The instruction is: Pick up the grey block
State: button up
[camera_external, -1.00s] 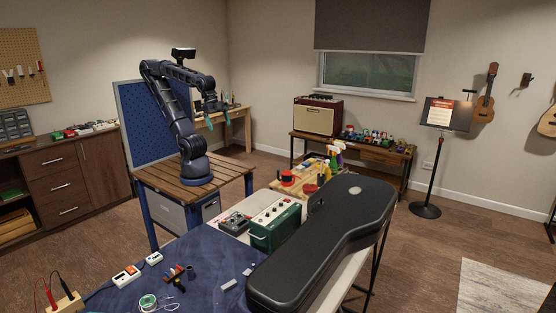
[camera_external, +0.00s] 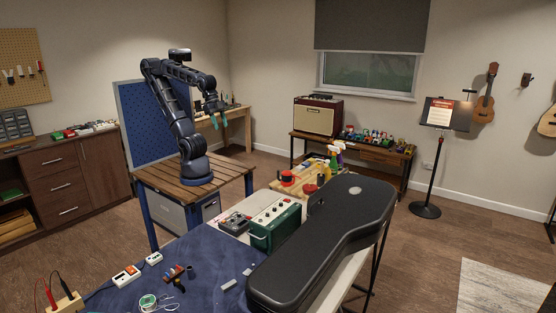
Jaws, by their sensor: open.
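Two small light grey pieces lie on the dark blue cloth (camera_external: 205,262), left of the black guitar case: a longer grey block (camera_external: 229,285) and a smaller grey piece (camera_external: 247,272) just behind it. I cannot tell which one the task means. My gripper (camera_external: 217,122), with teal fingertips, is open and holds nothing that I can see.
The black guitar case (camera_external: 325,240) lies along the table's right side. A green box with knobs (camera_external: 274,226) stands behind the cloth. A small dark cylinder (camera_external: 189,271), a coil of wire (camera_external: 149,302) and a white-orange device (camera_external: 126,276) lie on the left. Cloth around the pieces is partly clear.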

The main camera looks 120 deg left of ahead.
jog(key=w+d+f+m+g, duration=0.15)
jog(key=w+d+m, duration=0.3)
jog(key=w, duration=0.45)
jog(key=w+d+f+m+h, duration=0.1)
jog(key=w+d+f+m, duration=0.15)
jog(key=w+d, duration=0.5)
jog(key=w+d+f+m+g, duration=0.15)
jog(key=w+d+m, duration=0.25)
jog(key=w, duration=0.7)
jog(key=m+g+h, duration=0.3)
jog(key=m, duration=0.6)
send_over(223, 287)
jog(key=w+a, duration=0.1)
jog(key=a, duration=0.1)
notch_tip(223, 287, down, 34)
jog(key=shift+w+a+f, duration=0.1)
jog(key=shift+a+f, duration=0.05)
jog(key=shift+x, duration=2.6)
jog(key=shift+c, duration=0.4)
grip_shut()
